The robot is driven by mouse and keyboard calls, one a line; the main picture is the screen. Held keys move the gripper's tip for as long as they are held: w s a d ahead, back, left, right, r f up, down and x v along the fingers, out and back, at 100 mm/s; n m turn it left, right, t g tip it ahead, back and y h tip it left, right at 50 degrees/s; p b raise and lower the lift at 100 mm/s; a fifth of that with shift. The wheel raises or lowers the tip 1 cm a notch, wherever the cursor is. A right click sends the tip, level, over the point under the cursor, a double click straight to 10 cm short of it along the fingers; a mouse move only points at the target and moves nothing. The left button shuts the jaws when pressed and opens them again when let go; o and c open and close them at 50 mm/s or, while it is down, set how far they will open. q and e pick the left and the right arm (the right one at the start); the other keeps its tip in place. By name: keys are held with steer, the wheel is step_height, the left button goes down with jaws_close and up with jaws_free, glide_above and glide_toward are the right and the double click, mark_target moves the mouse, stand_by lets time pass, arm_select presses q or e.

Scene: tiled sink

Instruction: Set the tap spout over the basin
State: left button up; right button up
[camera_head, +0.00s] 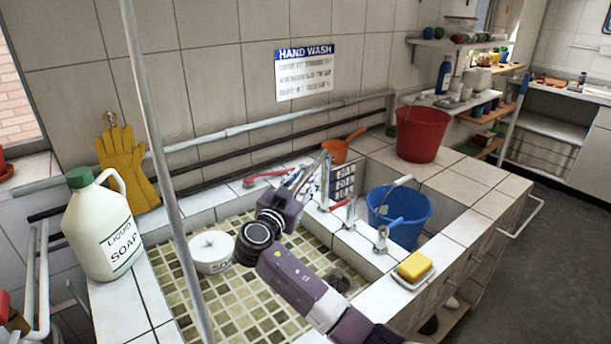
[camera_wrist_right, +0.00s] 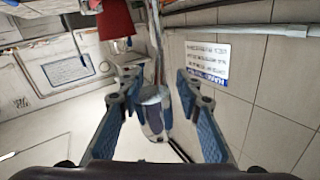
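The silver tap spout (camera_head: 325,180) stands at the back edge of the tiled basin (camera_head: 205,300), partly hidden by my right gripper in the head view. My right gripper (camera_head: 306,183) is at the spout, its purple wrist above the basin. In the right wrist view, the gripper (camera_wrist_right: 160,88) has its fingers spread wide. A grey metal piece, seemingly the spout (camera_wrist_right: 154,105), shows between them with gaps on both sides. I cannot tell whether a finger touches it. My left gripper is not in view.
A white soap bowl (camera_head: 211,252) sits in the basin. A soap jug (camera_head: 98,225) stands left. A blue bucket (camera_head: 398,215) sits in the right basin, with a yellow sponge (camera_head: 414,266) in front. A red bucket (camera_head: 422,134) and orange scoop (camera_head: 337,150) stand behind.

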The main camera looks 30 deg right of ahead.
steer(key=shift+w+d, duration=0.3)
steer(key=shift+d, duration=0.15)
jaws_close()
